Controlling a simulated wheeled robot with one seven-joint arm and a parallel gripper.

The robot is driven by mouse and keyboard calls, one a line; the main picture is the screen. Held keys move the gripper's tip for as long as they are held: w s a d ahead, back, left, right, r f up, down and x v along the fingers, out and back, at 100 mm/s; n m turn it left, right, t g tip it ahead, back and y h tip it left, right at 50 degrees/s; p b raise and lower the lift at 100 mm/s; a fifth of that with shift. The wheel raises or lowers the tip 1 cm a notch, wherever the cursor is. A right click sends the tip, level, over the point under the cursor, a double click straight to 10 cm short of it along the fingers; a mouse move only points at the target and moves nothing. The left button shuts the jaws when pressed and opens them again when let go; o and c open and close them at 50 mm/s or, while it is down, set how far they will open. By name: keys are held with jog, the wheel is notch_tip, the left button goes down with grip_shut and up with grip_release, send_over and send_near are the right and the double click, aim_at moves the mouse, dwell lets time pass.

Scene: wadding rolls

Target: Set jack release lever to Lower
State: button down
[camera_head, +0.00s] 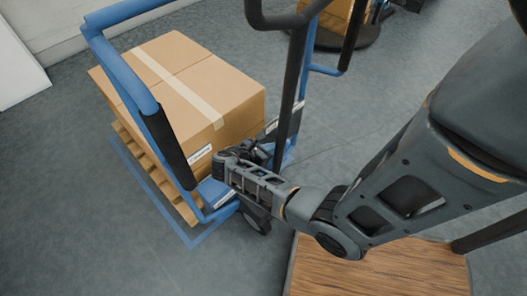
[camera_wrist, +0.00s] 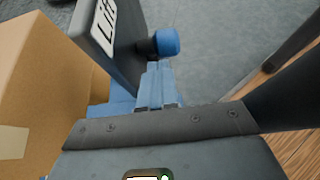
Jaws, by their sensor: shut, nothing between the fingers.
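A dark plate with a white "Lift" label (camera_wrist: 105,25) is at the upper left of the wrist view. A lever with a blue round knob (camera_wrist: 166,43) sticks out to the right beside this plate, just below the label. No "Lower" label is readable. My gripper (camera_wrist: 160,75) is shut and empty, with its fingers just below the knob in the wrist view; I cannot tell if they touch it. In the head view my gripper (camera_head: 228,158) is at the mast of the blue pallet jack (camera_head: 100,50), partly hiding the lever area.
A large cardboard box (camera_head: 205,85) sits on a wooden pallet (camera_head: 165,183) on the jack, close to the left of my gripper. A dark upright bar (camera_head: 289,95) stands just beyond my gripper. A wood-topped surface (camera_head: 375,270) is below my arm. Grey floor lies open at left.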

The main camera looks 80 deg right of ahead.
jog(key=shift+s+d+f, duration=0.15)
jog(key=shift+d, duration=0.1)
jog(key=d+r+p, duration=0.1)
jog(key=p, duration=0.1)
jog(key=s+d+r+p, duration=0.1)
jog(key=shift+s+r+p, duration=0.1)
jog(key=shift+p, duration=0.25)
dwell(0.4)
